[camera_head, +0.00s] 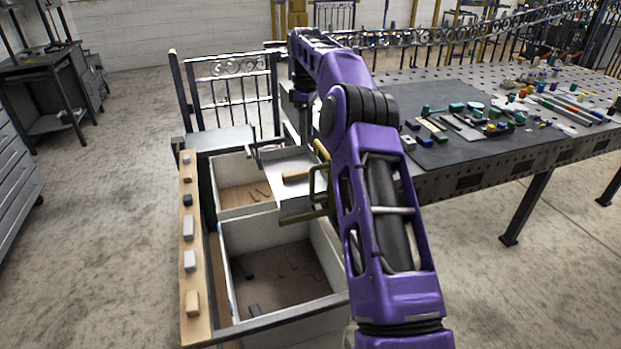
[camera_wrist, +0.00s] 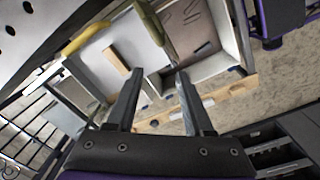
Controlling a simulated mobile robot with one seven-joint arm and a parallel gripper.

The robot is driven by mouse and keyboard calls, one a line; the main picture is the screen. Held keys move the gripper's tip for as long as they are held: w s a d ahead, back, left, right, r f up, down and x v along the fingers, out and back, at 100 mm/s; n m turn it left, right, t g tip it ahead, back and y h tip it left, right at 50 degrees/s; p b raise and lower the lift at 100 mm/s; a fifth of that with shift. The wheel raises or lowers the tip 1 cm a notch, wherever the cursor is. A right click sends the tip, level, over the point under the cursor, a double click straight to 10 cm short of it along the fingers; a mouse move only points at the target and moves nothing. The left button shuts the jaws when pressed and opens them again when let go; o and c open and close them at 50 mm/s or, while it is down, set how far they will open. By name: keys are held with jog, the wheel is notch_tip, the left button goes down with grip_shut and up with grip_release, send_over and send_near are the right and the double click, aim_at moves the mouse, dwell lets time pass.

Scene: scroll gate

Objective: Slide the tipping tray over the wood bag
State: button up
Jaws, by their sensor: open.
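The tipping tray (camera_head: 305,158) is a pale shallow tray above the right part of the two bins, near their dividing wall. A tan wood block (camera_head: 296,175) lies on it. Olive-yellow handle bars (camera_head: 320,180) stand at its right side. The far bin (camera_head: 232,212) and near bin (camera_head: 229,275) are open boxes holding small pieces; I cannot tell which is the wood bag. In the wrist view my gripper (camera_wrist: 160,73) is open and empty, its fingers pointing toward the tray (camera_wrist: 92,52) and an olive bar (camera_wrist: 150,22). My arm hides the gripper in the head view.
A wooden plank (camera_head: 188,270) with several small blocks runs along the bins' left side. A scrollwork metal gate (camera_head: 232,92) stands behind. A perforated table (camera_head: 560,140) with many small items is at the right.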

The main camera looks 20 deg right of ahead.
jog(key=shift+s+d+f, duration=0.3)
jog(key=shift+d+f, duration=0.4)
jog(key=shift+d, duration=0.05)
jog(key=b, duration=0.3)
send_near(311, 198)
jog(key=f, duration=0.3)
jog(key=w+f, duration=0.1)
jog(key=f, duration=0.1)
jog(key=shift+d+f, duration=0.2)
jog(key=shift+d, duration=0.05)
grip_shut()
dwell(0.4)
